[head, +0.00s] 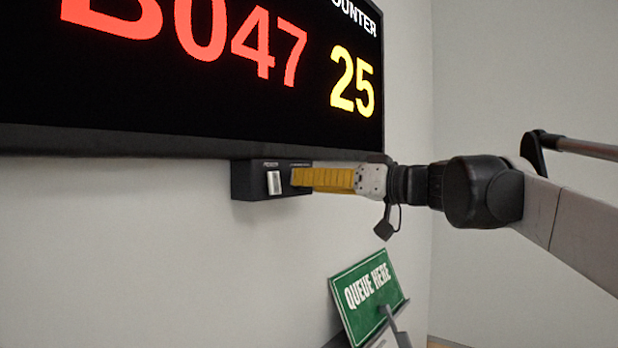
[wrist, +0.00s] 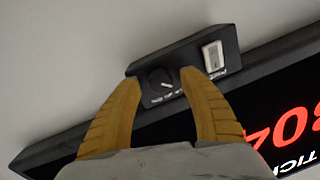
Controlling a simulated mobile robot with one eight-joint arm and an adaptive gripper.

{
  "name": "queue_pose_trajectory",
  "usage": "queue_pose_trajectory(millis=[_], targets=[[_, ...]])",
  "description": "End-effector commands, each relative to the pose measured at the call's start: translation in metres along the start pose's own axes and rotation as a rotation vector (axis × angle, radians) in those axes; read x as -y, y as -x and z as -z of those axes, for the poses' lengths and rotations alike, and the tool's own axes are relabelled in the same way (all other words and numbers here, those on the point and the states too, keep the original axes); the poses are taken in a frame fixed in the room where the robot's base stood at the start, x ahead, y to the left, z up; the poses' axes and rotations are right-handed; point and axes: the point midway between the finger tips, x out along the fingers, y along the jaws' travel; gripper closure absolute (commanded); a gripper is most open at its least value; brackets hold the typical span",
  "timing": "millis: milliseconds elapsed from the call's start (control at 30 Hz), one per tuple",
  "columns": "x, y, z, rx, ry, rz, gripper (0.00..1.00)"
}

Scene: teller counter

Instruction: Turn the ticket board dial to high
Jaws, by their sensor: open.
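The ticket board (head: 230,110) is a black wall display with red and yellow characters. A small black control box (head: 245,182) is fixed under its lower edge. In the wrist view the dial (wrist: 160,78) is a round black knob with a white pointer line, on the box face; its small labels are too blurred to read. In the head view my gripper's yellow fingers hide the dial. My gripper (wrist: 159,77) is open, with one finger on each side of the dial in the wrist view. I cannot tell whether the fingers touch it. My gripper (head: 296,178) reaches the box from the right.
A white rocker switch (head: 274,182) sits on the same box, left of my fingers; it also shows in the wrist view (wrist: 213,57). A green "QUEUE HERE" sign (head: 368,296) stands below. The wall left of and below the box is bare.

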Motion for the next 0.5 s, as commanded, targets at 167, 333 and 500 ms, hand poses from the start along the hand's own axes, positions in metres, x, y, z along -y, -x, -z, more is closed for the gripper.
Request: queue_pose_trajectory(millis=[167,333,500], targets=[[0.0001,-0.0019,-0.0005,0.0,0.0,0.0,0.5],[0.0001,-0.0017,-0.0005,0.0,0.0,0.0,0.69],[0.0,-0.0016,-0.0004,0.0,0.0,0.0,1.0]])
